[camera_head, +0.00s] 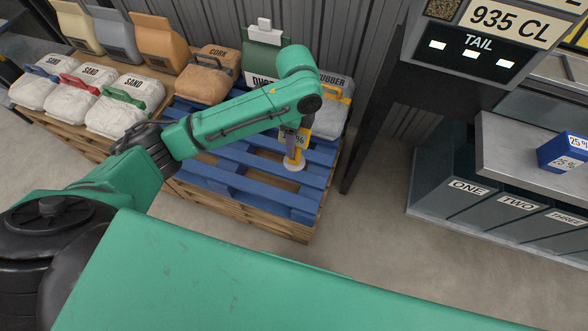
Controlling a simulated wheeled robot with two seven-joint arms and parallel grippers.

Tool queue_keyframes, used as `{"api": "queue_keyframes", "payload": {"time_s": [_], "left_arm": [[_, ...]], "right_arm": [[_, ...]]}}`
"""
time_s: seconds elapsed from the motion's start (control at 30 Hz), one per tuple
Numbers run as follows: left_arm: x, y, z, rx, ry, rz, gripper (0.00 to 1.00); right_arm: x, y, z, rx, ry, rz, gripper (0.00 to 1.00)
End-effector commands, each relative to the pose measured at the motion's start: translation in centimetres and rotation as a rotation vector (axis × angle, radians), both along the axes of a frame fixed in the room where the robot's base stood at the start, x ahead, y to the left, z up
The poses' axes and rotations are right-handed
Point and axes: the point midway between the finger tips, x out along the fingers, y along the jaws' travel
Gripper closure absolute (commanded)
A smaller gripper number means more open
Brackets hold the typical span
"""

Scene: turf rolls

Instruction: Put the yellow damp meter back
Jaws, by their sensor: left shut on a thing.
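The yellow damp meter (299,155) is upright over the front right part of the blue pallet (247,186), with a pale round foot at its lower end. A "%" marking shows near its top. My left gripper (290,142) is shut on the damp meter and points down, partly hiding it. I cannot tell whether the foot touches the pallet slats or hangs just above them. My right gripper is not in view.
Bags marked CORK (207,77) and RUBBER (334,105) stand on the pallet's back part. SAND bags (124,106) sit on a wooden pallet at left. A dark post (370,130) stands right of the pallet. A blue "25 %" block (562,153) lies on a grey counter (510,150) above numbered bins.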

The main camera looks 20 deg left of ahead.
Motion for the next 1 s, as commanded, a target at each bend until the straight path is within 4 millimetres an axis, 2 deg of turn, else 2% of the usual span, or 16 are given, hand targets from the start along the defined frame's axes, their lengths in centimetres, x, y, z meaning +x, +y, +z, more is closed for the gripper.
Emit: {"api": "queue_keyframes", "payload": {"time_s": [0.03,0.1,0.2,0.37,0.5,0.57,0.83,0.87,0.9,0.93,1.0], "left_arm": [[-0.1,0.1,-1.9,0.002,0.004,0.002,1.00],[-0.1,0.1,-4.3,0.002,0.004,0.002,1.00],[0.0,0.0,-6.8,0.001,0.000,0.003,1.00],[0.0,0.0,-8.9,0.000,-0.001,0.002,1.00],[0.0,0.0,-11.7,0.001,0.000,0.003,1.00],[0.0,0.0,-12.3,0.000,-0.002,0.003,1.00],[0.0,0.0,-12.4,0.000,-0.003,0.003,1.00],[0.0,0.0,-12.5,0.000,-0.002,0.003,0.49],[0.0,0.0,-12.5,0.000,-0.003,0.003,0.34],[0.0,0.0,-12.5,0.000,-0.002,0.003,0.23],[0.0,0.0,-12.4,0.000,-0.002,0.003,0.23]], "right_arm": [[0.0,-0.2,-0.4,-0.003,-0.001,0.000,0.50],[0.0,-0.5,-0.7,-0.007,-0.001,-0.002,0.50],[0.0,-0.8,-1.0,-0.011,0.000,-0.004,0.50],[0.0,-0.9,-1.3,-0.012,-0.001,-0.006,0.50],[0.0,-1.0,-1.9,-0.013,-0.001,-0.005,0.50],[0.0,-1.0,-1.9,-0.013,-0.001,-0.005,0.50],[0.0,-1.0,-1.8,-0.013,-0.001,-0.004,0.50],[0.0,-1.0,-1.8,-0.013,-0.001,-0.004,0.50],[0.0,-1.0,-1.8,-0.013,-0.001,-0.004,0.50],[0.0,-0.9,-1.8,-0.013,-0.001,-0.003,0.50],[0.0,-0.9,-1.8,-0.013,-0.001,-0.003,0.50]]}}
